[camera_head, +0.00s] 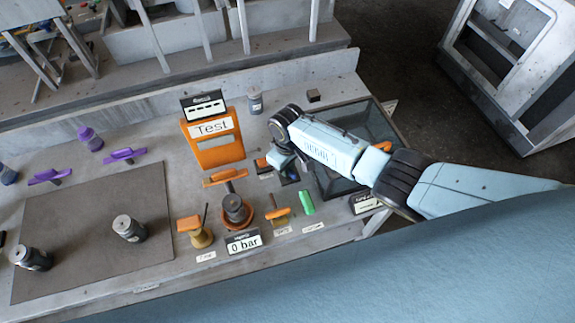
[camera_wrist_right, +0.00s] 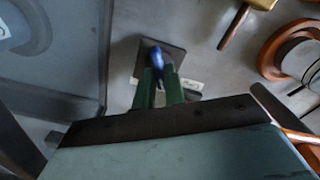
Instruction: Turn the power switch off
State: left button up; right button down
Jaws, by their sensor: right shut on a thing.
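The power switch shows in the right wrist view as a dark square plate (camera_wrist_right: 170,50) with a blue lever (camera_wrist_right: 153,54) standing up from it. My right gripper (camera_wrist_right: 158,80) has its two green fingers closed around the blue lever, which partly hides it. In the head view my right arm comes in from the right, and its gripper (camera_head: 283,163) points down at the switch's dark base (camera_head: 290,175), which it partly covers. A small white label lies beside the plate in the wrist view; I cannot read it. My left gripper is not in view.
An orange "Test" panel (camera_head: 213,138) stands left of my gripper. Several valves with orange handles and a "0 bar" sign (camera_head: 243,241) are in front. A green piece (camera_head: 307,203) is close by. A clear-sided dark box (camera_head: 345,130) is under my arm. The grey mat (camera_head: 75,220) is far left.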

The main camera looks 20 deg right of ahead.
jog(key=c, duration=1.5)
grip_release()
jog(key=shift+o, duration=0.2)
notch_tip(320, 180, up, 13)
jog(key=p, duration=0.2)
jog(key=shift+r, duration=0.2)
